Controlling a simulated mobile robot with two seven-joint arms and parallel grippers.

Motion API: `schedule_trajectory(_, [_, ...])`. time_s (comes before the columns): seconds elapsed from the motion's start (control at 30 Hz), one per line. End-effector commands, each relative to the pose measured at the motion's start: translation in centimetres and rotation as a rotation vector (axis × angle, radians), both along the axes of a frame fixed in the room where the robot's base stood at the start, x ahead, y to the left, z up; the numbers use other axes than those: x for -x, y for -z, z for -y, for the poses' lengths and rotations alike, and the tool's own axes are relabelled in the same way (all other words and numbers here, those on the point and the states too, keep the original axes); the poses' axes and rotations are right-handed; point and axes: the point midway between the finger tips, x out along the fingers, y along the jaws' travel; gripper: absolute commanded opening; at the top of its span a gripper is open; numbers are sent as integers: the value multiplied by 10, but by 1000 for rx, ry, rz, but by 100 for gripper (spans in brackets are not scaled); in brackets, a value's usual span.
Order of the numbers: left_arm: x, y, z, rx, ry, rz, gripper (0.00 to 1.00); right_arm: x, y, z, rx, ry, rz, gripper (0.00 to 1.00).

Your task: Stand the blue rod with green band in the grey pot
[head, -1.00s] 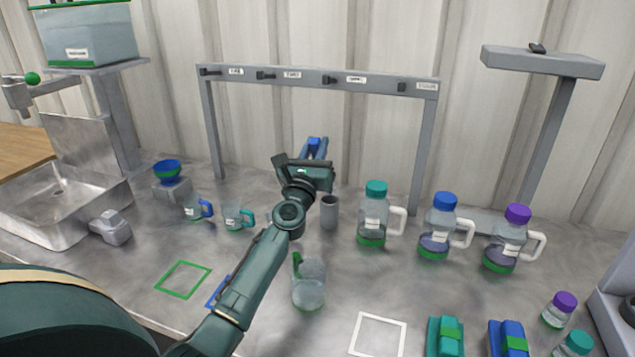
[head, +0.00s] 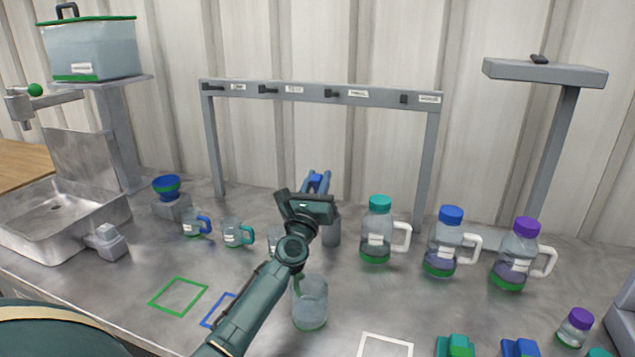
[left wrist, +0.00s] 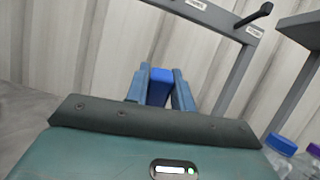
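The grey pot (head: 331,230) stands upright on the bench in front of the rack, partly hidden by my left gripper. My left gripper (head: 316,182) is in the air above and slightly left of the pot in the head view. In the left wrist view its two fingers (left wrist: 161,88) close on a bright blue piece (left wrist: 159,86), which appears to be the blue rod (head: 315,181). Its green band and lower part are hidden, so I cannot tell its tilt or whether it touches the pot. My right gripper is not in view.
A grey rack (head: 322,93) with hooks stands behind the pot. A clear jug (head: 310,302) is in front of it, near my left arm. A teal-lidded bottle (head: 377,230) stands close to its right. Small mugs (head: 233,233) stand to the left.

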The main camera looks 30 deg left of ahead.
Motion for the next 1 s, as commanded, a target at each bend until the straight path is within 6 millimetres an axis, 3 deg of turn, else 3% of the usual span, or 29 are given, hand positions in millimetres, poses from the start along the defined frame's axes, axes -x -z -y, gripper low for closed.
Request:
schedule_trajectory(0.2, [0,-1,0,0,0,1,42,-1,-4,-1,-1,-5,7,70])
schedule_trajectory(0.47, [0,-2,0,-1,-1,1,43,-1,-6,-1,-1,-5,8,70])
schedule_trajectory(0.63, [0,-16,-1,-2,-2,0,43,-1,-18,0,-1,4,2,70])
schedule_trajectory(0.7, [14,-1,5,2,1,-3,43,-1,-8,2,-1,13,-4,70])
schedule_trajectory(1.0, [75,25,21,1,-1,-2,43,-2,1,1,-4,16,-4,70])
